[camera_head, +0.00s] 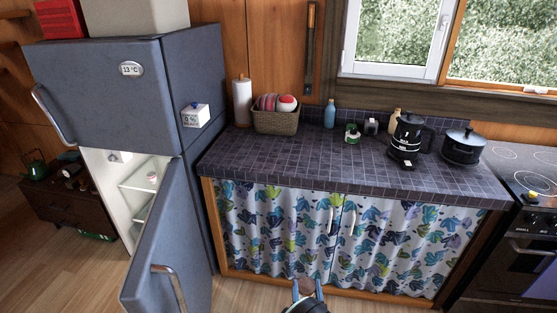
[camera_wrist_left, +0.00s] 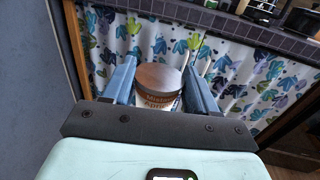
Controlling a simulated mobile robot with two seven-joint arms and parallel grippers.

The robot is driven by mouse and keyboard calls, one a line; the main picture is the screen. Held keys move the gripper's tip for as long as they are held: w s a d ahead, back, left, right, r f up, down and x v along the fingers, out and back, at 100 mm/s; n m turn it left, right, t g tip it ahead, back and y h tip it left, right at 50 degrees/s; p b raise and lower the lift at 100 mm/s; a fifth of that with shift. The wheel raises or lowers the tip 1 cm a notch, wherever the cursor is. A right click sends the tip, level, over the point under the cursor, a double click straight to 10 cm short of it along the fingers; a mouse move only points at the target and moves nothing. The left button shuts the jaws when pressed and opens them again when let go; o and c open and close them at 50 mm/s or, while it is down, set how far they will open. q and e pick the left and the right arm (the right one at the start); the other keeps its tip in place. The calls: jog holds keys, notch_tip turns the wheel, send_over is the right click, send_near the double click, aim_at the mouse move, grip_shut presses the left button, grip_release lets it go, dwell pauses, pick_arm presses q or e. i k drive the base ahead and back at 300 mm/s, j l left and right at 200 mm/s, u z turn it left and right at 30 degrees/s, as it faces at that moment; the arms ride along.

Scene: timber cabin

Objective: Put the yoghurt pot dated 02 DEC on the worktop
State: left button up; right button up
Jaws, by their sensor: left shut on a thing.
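My left gripper (camera_head: 308,289) shows at the bottom edge of the head view, in front of the curtained cupboard below the worktop (camera_head: 300,160). In the left wrist view the left gripper (camera_wrist_left: 158,85) is shut on a pot (camera_wrist_left: 155,100) with a brown lid and a pale printed label. The date on this pot cannot be read. The worktop is dark blue tile, higher than the gripper; its edge shows at the top of the left wrist view. Another small pot (camera_head: 152,178) stands on a shelf inside the fridge. My right gripper is not in view.
The fridge door (camera_head: 165,240) stands open at the left. A basket (camera_head: 277,122), paper roll (camera_head: 242,103), bottles, black kettle (camera_head: 408,135) and black pot (camera_head: 463,147) stand along the worktop's back. The worktop's front left and middle are clear. A stove (camera_head: 525,190) is at right.

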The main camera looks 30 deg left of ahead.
aim_at(281, 159)
jog(key=i+j, duration=0.35)
jog(key=i+j+u, duration=0.15)
jog(key=i+j, duration=0.15)
jog(key=i, duration=0.3)
